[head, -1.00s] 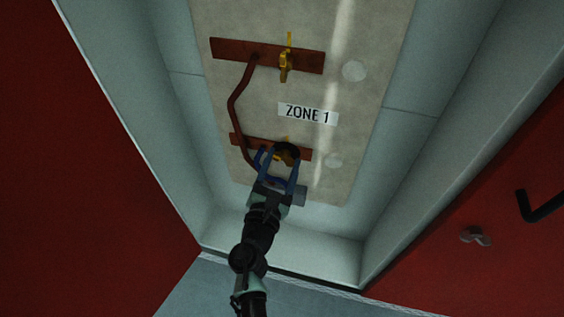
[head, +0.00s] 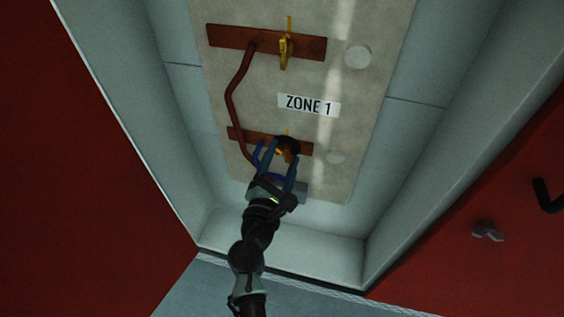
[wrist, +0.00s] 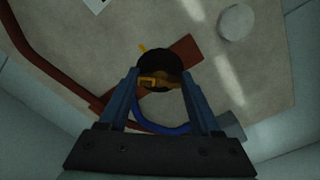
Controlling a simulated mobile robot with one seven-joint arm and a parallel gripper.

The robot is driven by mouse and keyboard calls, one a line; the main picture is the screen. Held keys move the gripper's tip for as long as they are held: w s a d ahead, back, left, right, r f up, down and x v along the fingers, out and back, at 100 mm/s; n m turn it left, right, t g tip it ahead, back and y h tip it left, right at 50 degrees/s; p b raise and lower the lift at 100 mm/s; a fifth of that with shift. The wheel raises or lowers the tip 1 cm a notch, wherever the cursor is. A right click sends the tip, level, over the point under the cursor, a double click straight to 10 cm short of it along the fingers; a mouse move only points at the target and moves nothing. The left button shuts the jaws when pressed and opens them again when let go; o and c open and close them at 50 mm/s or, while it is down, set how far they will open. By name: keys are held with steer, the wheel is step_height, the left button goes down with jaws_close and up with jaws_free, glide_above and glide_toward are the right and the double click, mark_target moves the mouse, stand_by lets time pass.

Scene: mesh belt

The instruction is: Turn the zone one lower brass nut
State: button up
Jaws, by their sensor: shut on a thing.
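The lower brass nut (head: 283,155) sits at the lower rust-red bar, below the ZONE 1 label, beside a round black piece (head: 287,146). My gripper (head: 279,152) reaches up from below with its two blue fingers on either side of the nut and is shut on it. In the wrist view the brass nut (wrist: 150,83) shows between the fingertips, under the black piece (wrist: 160,66). A blue curved piece (wrist: 165,128) arcs between the fingers. The fingers hide part of the nut.
Above is a second brass fitting (head: 285,50) on an upper rust-red bar (head: 230,37). A rust-red pipe (head: 232,95) joins the bars on the left. The ZONE 1 label (head: 309,104) lies between them. Pale recess walls and red panels (head: 80,180) flank the board.

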steer(key=m+b, duration=0.1)
steer(key=m, duration=0.1)
steer(key=m+b, duration=0.3)
steer(key=shift+f+m, duration=0.25)
steer(key=shift+m, duration=0.05)
steer(key=shift+m+b, duration=1.05)
steer(key=shift+m, duration=0.45)
steer(key=shift+r, duration=0.1)
steer(key=o, duration=1.4)
steer(key=shift+s, duration=0.1)
steer(key=b+v, duration=0.1)
steer(key=v, duration=1.1)
steer(key=shift+s+a+b, duration=0.1)
steer(key=shift+s+b, duration=0.2)
steer(key=shift+s, duration=0.1)
